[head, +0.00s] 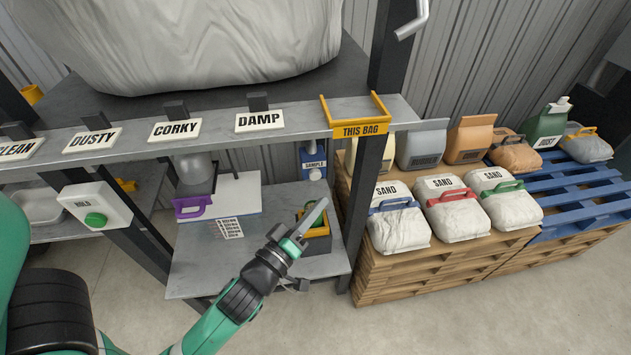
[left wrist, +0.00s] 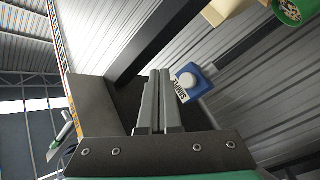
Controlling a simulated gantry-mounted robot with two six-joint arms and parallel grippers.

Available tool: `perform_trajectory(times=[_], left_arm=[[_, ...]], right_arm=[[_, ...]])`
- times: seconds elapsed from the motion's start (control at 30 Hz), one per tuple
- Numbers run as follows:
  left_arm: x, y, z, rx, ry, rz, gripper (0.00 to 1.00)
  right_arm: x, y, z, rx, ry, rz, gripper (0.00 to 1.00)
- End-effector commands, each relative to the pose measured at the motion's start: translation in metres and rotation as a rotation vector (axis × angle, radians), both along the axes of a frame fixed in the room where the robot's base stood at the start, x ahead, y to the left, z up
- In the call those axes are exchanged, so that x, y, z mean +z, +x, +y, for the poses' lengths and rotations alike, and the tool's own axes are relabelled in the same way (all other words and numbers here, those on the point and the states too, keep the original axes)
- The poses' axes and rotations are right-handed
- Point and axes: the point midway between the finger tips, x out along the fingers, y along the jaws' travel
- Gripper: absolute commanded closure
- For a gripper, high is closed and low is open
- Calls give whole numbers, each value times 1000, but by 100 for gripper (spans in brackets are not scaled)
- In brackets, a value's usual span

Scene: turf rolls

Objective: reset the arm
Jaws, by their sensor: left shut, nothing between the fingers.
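My left arm comes up from the bottom of the head view. Its left gripper (head: 318,213) is shut and empty, its narrow grey fingers pointing up and right above the lower grey shelf (head: 200,283). The fingers also show pressed together in the left wrist view (left wrist: 160,98). A yellow-rimmed bin (head: 318,243) sits just behind and below the gripper, partly covered by it. A blue container marked SAMPLE (head: 313,163) stands behind, apart from the fingers; it also shows in the left wrist view (left wrist: 192,84). My right gripper is not in view.
The upper shelf (head: 215,117) carries label cards and a yellow THIS BAG frame (head: 358,130) above the gripper. A dark post (head: 357,215) stands to its right. Sand bags (head: 397,228) lie on a wooden pallet (head: 400,277). Open floor lies in front.

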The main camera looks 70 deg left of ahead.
Motion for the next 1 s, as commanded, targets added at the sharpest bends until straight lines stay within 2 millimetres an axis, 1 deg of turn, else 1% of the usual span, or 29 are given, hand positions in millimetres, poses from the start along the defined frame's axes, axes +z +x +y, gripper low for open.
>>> perform_trajectory(times=[0.47, 0.57, 0.63, 0.67, 0.77, 0.8, 0.83, 0.87, 0.9, 0.97, 1.0], left_arm=[[1, 0, 0, 0, 0, 0, 100], [9, 8, -1, -8, 19, -7, 100], [27, 23, -5, -26, 61, -16, 100], [38, 33, -8, -39, 88, -23, 100], [94, 72, -27, -92, 219, -49, 100], [121, 87, -39, -118, 283, -60, 100], [142, 96, -48, -136, 331, -70, 100], [160, 104, -57, -153, 378, -77, 100], [184, 113, -69, -171, 437, -89, 100], [217, 121, -87, -195, 522, -108, 100], [239, 125, -98, -208, 578, -122, 100]], right_arm=[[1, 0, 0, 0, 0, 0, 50], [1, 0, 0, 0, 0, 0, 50], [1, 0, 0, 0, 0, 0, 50], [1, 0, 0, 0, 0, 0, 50], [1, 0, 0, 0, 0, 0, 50], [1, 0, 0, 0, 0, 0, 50], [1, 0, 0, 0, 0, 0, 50], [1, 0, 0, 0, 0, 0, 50], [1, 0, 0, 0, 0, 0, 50], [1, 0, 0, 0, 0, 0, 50], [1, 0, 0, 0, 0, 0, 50]])
